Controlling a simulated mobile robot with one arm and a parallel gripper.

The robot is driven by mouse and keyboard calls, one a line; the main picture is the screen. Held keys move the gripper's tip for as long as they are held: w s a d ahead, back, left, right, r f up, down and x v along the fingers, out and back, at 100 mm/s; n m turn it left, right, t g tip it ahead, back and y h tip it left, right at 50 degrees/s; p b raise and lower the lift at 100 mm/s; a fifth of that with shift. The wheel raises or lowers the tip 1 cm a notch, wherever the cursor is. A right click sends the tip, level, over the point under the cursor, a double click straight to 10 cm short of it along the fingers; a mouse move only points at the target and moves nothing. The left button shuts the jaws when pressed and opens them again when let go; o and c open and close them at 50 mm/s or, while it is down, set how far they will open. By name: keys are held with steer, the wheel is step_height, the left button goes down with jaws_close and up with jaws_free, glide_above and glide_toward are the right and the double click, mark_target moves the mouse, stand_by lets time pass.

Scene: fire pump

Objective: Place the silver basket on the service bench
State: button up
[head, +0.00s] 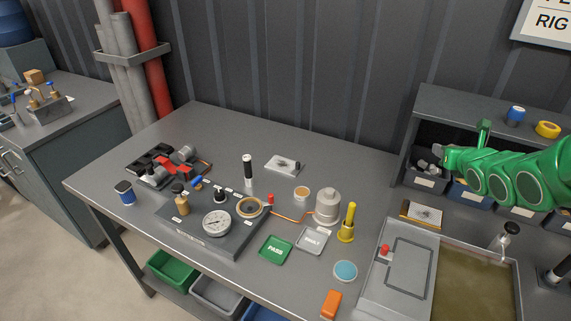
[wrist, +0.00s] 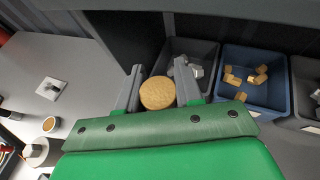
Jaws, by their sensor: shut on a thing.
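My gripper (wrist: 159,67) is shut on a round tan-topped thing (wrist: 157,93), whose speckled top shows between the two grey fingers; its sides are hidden. I cannot tell from its colour whether it is the silver basket. In the head view my gripper (head: 441,158) is at the right, in front of the shelf bins, and what it holds is unclear there. The grey bench (head: 290,145) fills the middle of the head view. A small tan-topped round piece (head: 302,193) stands on it.
A pump block with a gauge (head: 217,223), a grey canister (head: 327,207), a yellow-based post (head: 347,222) and green PASS (head: 275,249) and grey FAULT (head: 311,239) plates crowd the bench front. The back of the bench is mostly clear. A blue bin (wrist: 250,78) holds tan blocks.

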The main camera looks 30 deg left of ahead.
steer(key=s+a+f+n+g+y, duration=0.1)
steer(key=a+f+n+y, duration=0.1)
steer(key=a, duration=0.5)
steer(key=n+g+y, duration=0.5)
steer(key=n+g, duration=0.2)
glide_above(326, 183)
step_height(326, 183, down, 7)
steer(key=shift+f, duration=4.9)
steer(key=o, duration=1)
steer(key=shift+f, duration=0.1)
